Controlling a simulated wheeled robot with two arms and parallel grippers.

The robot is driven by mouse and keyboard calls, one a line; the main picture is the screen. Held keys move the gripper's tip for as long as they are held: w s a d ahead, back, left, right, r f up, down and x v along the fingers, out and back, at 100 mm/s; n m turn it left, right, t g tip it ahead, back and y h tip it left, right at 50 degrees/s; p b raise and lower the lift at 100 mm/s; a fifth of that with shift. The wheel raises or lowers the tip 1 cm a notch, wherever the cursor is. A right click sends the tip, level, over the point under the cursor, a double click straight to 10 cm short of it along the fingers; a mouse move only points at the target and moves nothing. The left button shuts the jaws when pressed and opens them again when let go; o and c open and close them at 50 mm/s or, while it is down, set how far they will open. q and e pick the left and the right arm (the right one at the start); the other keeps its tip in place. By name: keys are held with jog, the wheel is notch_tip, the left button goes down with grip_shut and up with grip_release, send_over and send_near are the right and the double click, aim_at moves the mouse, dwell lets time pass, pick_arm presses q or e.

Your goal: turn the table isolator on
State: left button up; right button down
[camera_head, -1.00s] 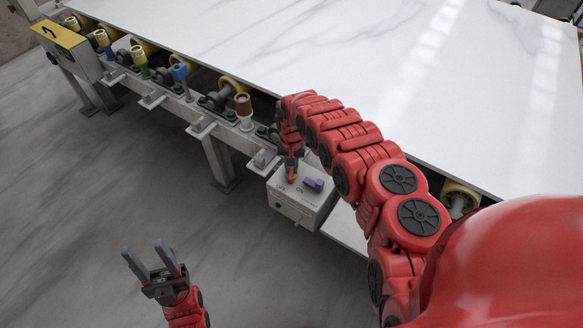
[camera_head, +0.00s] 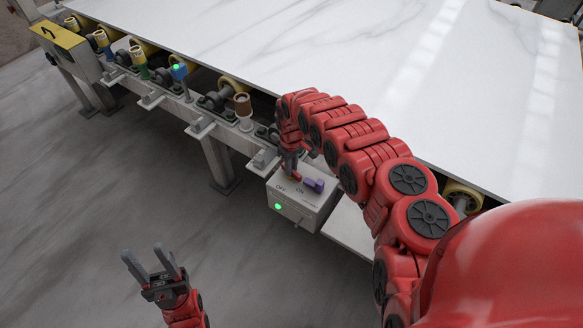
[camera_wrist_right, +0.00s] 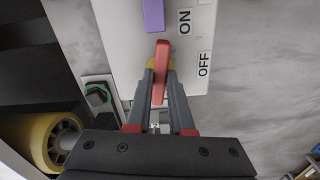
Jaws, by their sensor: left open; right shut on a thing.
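The table isolator is a pale grey box (camera_head: 308,208) under the table edge, with OFF and ON printed on top. A green light (camera_head: 278,206) glows on its front face. A red handle (camera_head: 294,178) stands on the box, beside a purple block (camera_head: 314,185). My right gripper (camera_head: 290,170) is shut on the red handle; in the right wrist view the handle (camera_wrist_right: 162,55) lies between its fingertips, close to the ON and OFF labels (camera_wrist_right: 184,22). My left gripper (camera_head: 152,262) is open and empty, low over the floor.
A white stone slab (camera_head: 300,50) lies on the roller table. A yellow-topped box (camera_head: 62,38) is at far left. The floor (camera_head: 90,200) is clear.

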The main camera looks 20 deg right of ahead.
jog(key=shift+n, duration=1)
jog(key=c, duration=0.8)
grip_release()
notch_tip(320, 180, up, 17)
jog(key=p, duration=0.2)
jog(key=shift+r, duration=0.15)
